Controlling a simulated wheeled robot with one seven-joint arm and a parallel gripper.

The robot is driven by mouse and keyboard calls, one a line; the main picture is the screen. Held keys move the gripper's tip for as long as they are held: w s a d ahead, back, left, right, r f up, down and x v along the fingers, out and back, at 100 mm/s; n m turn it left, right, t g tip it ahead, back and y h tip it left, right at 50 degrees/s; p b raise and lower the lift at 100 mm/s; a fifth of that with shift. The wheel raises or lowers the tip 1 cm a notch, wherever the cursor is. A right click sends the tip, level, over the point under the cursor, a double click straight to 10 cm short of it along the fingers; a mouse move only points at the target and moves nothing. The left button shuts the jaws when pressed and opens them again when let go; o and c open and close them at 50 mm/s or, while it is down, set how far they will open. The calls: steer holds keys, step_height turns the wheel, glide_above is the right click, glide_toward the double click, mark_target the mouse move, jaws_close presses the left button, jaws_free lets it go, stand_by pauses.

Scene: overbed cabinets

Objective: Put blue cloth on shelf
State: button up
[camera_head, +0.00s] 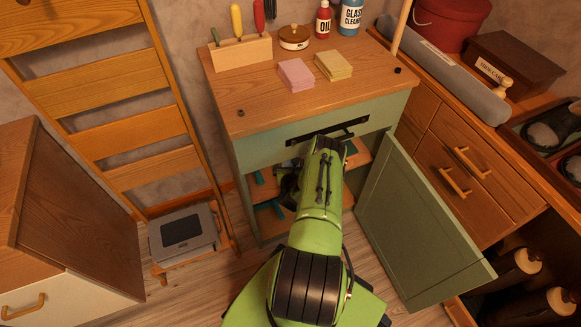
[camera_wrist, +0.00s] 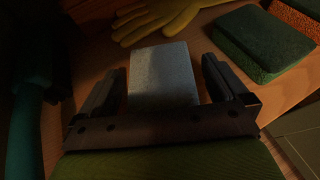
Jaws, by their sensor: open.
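A pale blue-grey folded cloth (camera_wrist: 161,72) lies on a wooden shelf (camera_wrist: 112,58) inside the cabinet in the wrist view. My gripper (camera_wrist: 163,66) is open around it, one finger to each side, with a narrow gap showing on both sides. In the head view my green arm reaches into the open green cabinet (camera_head: 262,150) under its top drawer, and the cloth and most of my gripper are hidden there. A pink cloth (camera_head: 296,75) and a yellow cloth (camera_head: 333,65) lie on the cabinet top.
A yellow glove (camera_wrist: 165,18) lies behind the cloth, with green (camera_wrist: 262,45) and orange (camera_wrist: 297,16) sponges to its right. A teal object (camera_wrist: 32,125) stands at left. The open cabinet door (camera_head: 412,225) is right of my arm. A wooden ladder (camera_head: 120,100) stands left.

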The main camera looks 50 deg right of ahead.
steer(key=p+v, duration=0.6)
steer(key=v, duration=0.6)
